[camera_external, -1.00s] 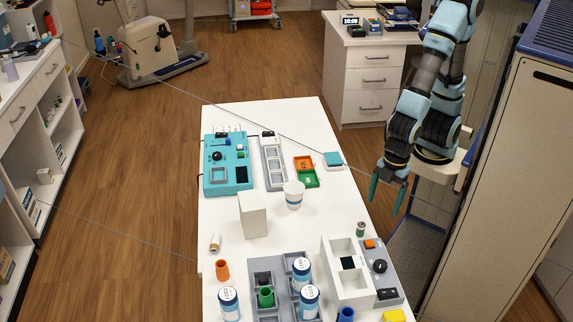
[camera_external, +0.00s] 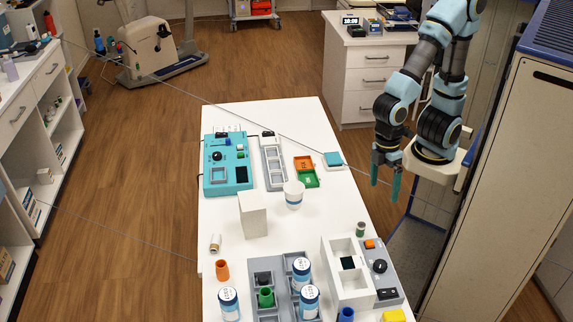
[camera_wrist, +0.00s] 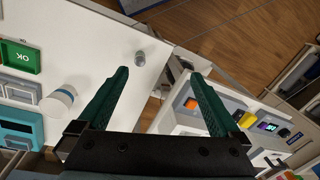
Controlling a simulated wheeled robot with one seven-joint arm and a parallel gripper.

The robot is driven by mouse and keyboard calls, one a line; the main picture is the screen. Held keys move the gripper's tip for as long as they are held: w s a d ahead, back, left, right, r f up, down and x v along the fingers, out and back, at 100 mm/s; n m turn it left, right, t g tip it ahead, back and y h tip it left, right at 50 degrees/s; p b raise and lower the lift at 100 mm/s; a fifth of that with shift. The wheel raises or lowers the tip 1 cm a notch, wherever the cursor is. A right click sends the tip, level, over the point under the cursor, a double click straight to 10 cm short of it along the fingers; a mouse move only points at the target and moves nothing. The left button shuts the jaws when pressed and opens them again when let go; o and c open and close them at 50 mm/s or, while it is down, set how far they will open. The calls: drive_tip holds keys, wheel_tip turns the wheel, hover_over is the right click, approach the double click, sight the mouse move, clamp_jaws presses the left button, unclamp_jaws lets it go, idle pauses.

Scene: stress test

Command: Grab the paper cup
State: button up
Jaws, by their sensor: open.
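The paper cup (camera_external: 293,195) is white with a blue-grey band. It stands upright near the middle of the white table, to the right of a white block. In the wrist view the cup (camera_wrist: 59,101) is at the left, outside my left finger. My gripper (camera_external: 385,188) is open and empty, with teal fingers pointing down. It is beyond the table's right edge, to the right of the cup and apart from it.
A white block (camera_external: 252,215) stands close left of the cup. Orange and green trays (camera_external: 306,172) lie behind it. A small can (camera_external: 360,229) stands at the right edge. A grey rack (camera_external: 283,270) with bottles and a white box (camera_external: 337,285) fill the near end. Table around the cup's right is clear.

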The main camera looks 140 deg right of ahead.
drive_tip(key=s+d+r+m+t+h, duration=0.1)
drive_tip(key=s+d+m+t+h, duration=0.15)
drive_tip(key=d+m+t, duration=1.85)
drive_tip(key=m+g, duration=0.8)
drive_tip(key=m, duration=0.3)
approach(288, 197)
drive_tip(key=x, duration=0.2)
drive_tip(key=p+x, duration=0.1)
drive_tip(key=x, duration=0.1)
drive_tip(key=shift+d+f, duration=0.25)
drive_tip(key=shift+f, duration=0.15)
drive_tip(key=p+x, duration=0.1)
drive_tip(key=x, duration=0.1)
drive_tip(key=p+x, duration=0.2)
drive_tip(key=x, duration=0.1)
drive_tip(key=shift+a+r, duration=0.2)
drive_tip(key=shift+r, duration=0.05)
drive_tip(key=shift+w+f, duration=0.2)
drive_tip(key=shift+w, duration=0.1)
drive_tip(key=shift+d, duration=0.1)
